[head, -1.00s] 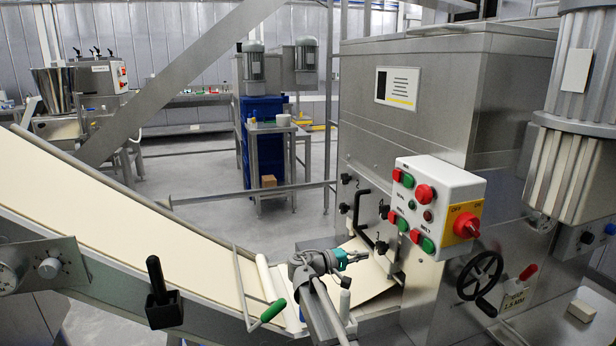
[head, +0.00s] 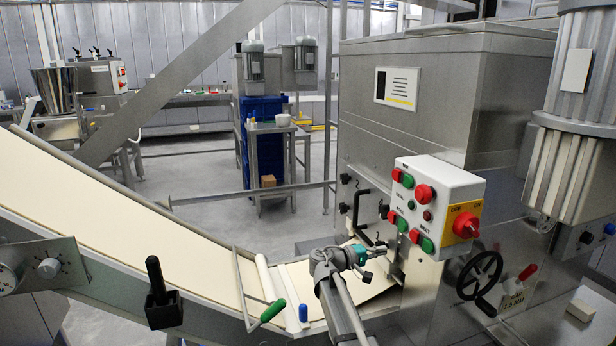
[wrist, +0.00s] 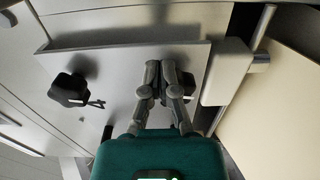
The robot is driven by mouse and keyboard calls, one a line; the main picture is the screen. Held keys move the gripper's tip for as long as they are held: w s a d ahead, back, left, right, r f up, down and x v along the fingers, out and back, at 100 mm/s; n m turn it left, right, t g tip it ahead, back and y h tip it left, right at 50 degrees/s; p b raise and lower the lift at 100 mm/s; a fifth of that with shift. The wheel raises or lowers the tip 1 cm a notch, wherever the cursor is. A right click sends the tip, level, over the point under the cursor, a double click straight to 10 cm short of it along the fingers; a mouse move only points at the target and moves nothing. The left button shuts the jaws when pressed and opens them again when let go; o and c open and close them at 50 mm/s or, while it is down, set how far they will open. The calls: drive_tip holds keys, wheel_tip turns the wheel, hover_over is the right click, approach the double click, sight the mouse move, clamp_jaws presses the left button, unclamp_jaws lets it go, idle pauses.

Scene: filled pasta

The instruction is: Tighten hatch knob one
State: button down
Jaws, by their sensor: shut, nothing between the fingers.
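The steel hatch on the machine carries black knobs. One, beside a "2" mark, is at the upper left (head: 346,179). Another, the lower knob (head: 381,247), sits by a "1" mark. In the wrist view, a dark lobed knob (wrist: 70,90) stands clear on the left of the steel plate (wrist: 120,60). A second dark knob (wrist: 188,82) is mostly hidden behind my fingers. My gripper (head: 374,253) is at the lower knob in the head view. In the wrist view its fingers (wrist: 166,68) are shut and empty; contact with the knob cannot be told.
A black bar handle (head: 360,220) runs down the hatch. A control box (head: 438,190) with red and green buttons juts out to the right, above a black handwheel (head: 480,276). The pale belt (head: 130,215) slopes down from the left.

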drive_tip(key=shift+w+a+f, duration=0.1)
drive_tip(key=shift+w+f, duration=0.05)
drive_tip(key=shift+w, duration=0.15)
idle(0.9)
drive_tip(key=shift+s+f+b, duration=0.15)
drive_tip(key=shift+f+b, duration=0.7)
drive_tip(key=shift+b, duration=0.15)
drive_tip(key=shift+w+f+b, duration=0.2)
drive_tip(key=shift+f+b, duration=0.2)
drive_tip(key=shift+b, duration=0.05)
idle(0.5)
drive_tip(key=shift+s+f, duration=0.2)
drive_tip(key=shift+s, duration=0.2)
idle(0.5)
drive_tip(key=shift+v, duration=2.9)
drive_tip(key=shift+r, duration=0.1)
